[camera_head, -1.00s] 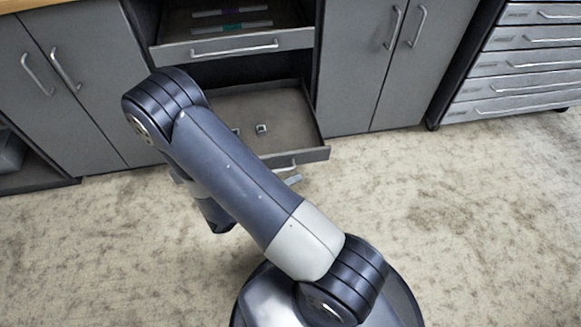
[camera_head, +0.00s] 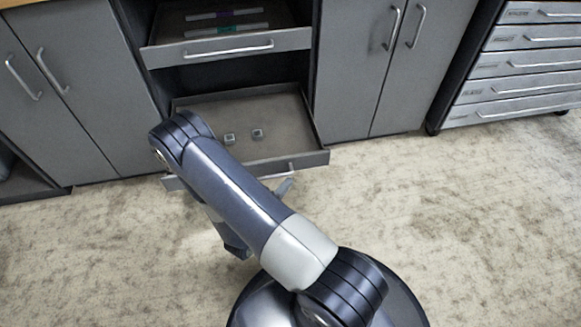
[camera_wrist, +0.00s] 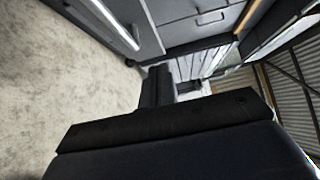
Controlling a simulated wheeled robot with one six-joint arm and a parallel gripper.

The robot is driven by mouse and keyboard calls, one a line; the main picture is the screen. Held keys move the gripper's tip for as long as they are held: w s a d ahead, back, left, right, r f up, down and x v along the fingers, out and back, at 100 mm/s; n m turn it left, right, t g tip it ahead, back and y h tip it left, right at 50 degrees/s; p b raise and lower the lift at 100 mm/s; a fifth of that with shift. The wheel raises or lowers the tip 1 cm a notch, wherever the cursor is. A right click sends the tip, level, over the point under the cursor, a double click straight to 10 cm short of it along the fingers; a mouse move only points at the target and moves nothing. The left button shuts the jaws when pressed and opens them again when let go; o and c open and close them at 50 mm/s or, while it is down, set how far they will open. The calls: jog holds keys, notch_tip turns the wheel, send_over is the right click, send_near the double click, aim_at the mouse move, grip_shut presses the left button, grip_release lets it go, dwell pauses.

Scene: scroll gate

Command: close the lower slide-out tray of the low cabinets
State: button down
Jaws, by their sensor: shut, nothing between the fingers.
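The lower slide-out tray (camera_head: 290,120) stands pulled out of the low cabinet, near the floor, in the head view. Its grey front with a bar handle (camera_head: 288,166) is partly hidden behind my arm. My gripper (camera_head: 284,187) shows only as a small tip past my arm, close to the front of the tray, on the near side. I cannot tell whether it touches. In the wrist view my gripper (camera_wrist: 157,85) is shut and empty. A bright bar (camera_wrist: 115,22) lies along a grey front at the upper left there.
Two small metal blocks (camera_head: 257,133) lie in the lower tray. The upper tray (camera_head: 230,45) above it is also out and holds flat items. Grey cabinet doors (camera_head: 75,85) flank the trays. A drawer unit (camera_head: 520,65) stands at right. The carpet (camera_head: 450,210) is clear at right.

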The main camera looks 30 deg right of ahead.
aim_at(298, 157)
jog(key=w+d+b, duration=0.2)
jog(key=w+d, duration=0.2)
jog(key=w, duration=0.1)
jog(key=shift+d, duration=0.35)
jog(key=shift+w+d, duration=0.1)
jog(key=shift+w, duration=0.4)
